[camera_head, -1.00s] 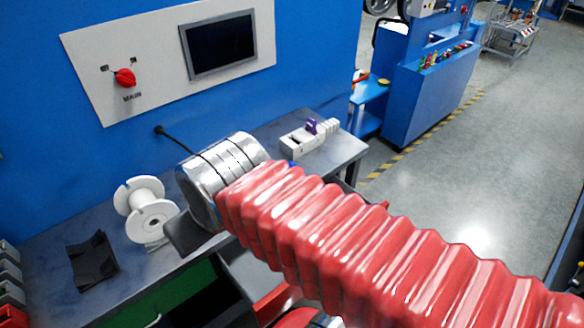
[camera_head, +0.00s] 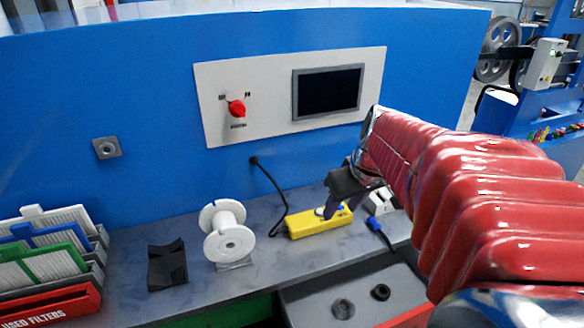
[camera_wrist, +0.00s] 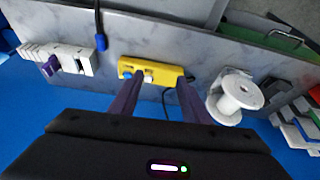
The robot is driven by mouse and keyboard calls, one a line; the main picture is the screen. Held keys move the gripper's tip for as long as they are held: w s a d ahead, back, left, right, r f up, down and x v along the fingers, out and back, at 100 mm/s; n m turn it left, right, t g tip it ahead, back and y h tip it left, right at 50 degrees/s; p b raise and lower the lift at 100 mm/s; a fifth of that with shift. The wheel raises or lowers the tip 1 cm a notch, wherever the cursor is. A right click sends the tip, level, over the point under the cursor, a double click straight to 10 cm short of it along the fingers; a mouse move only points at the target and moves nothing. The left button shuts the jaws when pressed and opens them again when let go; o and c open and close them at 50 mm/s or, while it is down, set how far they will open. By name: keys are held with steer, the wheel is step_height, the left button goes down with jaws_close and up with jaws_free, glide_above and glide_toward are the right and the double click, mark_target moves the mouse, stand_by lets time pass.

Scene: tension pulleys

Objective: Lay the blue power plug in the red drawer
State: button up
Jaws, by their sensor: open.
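The blue power plug (camera_head: 375,224) lies on the grey counter near its front edge, right of the yellow power strip (camera_head: 315,221); its dark cable runs over the edge. In the wrist view the blue plug (camera_wrist: 102,42) is at upper left. My gripper (camera_head: 335,208) is over the yellow strip. In the wrist view my gripper (camera_wrist: 156,98) is open, its purple fingers spread below the strip (camera_wrist: 152,72), with nothing held between them. The drawer (camera_head: 312,292) is pulled out below the counter; its grey inside and a piece of its red front (camera_head: 408,317) show, partly hidden by my arm.
A white spool (camera_head: 228,238) and a black holder (camera_head: 167,265) stand left on the counter. A white block (camera_head: 380,200) is beyond the plug. Dark rings (camera_head: 343,308) lie in the drawer. A filter rack (camera_head: 50,255) is far left. A black cord runs to the wall.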

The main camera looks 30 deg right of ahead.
steer(key=d+f, duration=0.2)
steer(key=d, duration=0.6)
steer(key=s+d+f, duration=0.1)
steer(key=d, duration=0.7)
steer(key=shift+s+d+f+m, duration=0.2)
steer(key=shift+s+f+m, duration=0.1)
steer(key=shift+f, duration=0.05)
glide_toward(377, 223)
steer(key=x, duration=0.2)
steer(key=shift+w+a+f, duration=0.1)
steer(key=shift+a+f, duration=0.15)
steer(key=shift+f, duration=0.05)
steer(key=shift+w+d+f, duration=0.1)
steer(key=shift+w+f, duration=0.1)
steer(key=shift+f, duration=0.35)
steer(key=shift+x, duration=2.6)
steer(key=shift+c, duration=0.5)
steer(key=shift+d, duration=0.1)
jaws_close()
